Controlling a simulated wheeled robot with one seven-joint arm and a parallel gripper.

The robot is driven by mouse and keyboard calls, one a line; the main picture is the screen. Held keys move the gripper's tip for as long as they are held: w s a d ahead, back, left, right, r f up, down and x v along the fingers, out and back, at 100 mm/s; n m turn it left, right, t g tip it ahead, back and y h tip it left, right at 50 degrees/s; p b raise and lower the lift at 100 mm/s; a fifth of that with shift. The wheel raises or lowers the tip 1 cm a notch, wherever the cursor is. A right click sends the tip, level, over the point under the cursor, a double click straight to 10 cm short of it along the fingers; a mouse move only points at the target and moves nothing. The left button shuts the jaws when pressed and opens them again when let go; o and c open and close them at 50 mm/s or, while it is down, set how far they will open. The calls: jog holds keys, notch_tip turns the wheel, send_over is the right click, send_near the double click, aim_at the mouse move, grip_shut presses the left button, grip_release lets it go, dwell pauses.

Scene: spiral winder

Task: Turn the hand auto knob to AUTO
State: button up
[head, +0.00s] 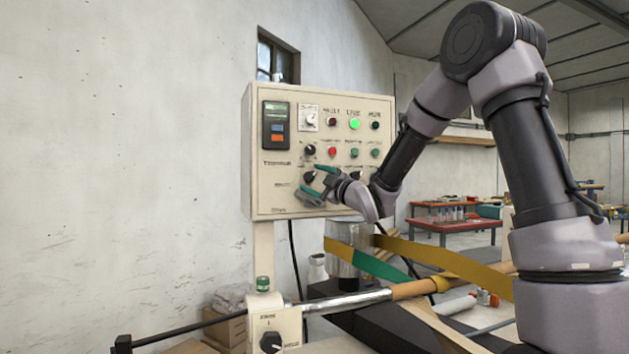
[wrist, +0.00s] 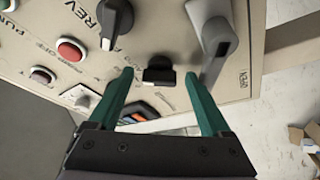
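The cream control panel (head: 268,190) stands upright on a post at the middle left of the head view. My gripper (head: 312,181) is at its lower left part, with two green fingers spread apart. In the wrist view my gripper (wrist: 158,76) is open, and a small black knob (wrist: 158,71) sits between the fingertips with a gap on both sides.
In the wrist view, a grey lever handle (wrist: 215,42) is close to the right finger and a black selector knob (wrist: 113,22) is at upper left. A red button (wrist: 71,50) is further left. Below the panel are a horizontal roller bar (head: 345,300) and a small box with a knob (head: 270,342).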

jog(key=v, duration=1)
jog(key=shift+s+d, duration=0.25)
jog(key=shift+s, duration=0.05)
jog(key=s+d+m+g+h, duration=0.2)
jog(key=s+d+m+h, duration=0.4)
jog(key=d+m+h, duration=0.6)
jog(key=s+f+m+g, duration=0.1)
jog(key=s+m+g, duration=0.1)
jog(key=s, duration=0.5)
jog(key=s+d+f+m+g+y, duration=0.1)
jog(key=s+f+m+g, duration=0.1)
jog(key=s+m, duration=0.3)
jog(key=s+d+f+m+g, duration=0.1)
jog(key=s+f+m+g, duration=0.1)
jog(key=s, duration=0.7)
jog(key=shift+s+f+m+g+y, duration=0.2)
jog(key=shift+m+g+y, duration=0.2)
jog(key=shift+m+g, duration=0.4)
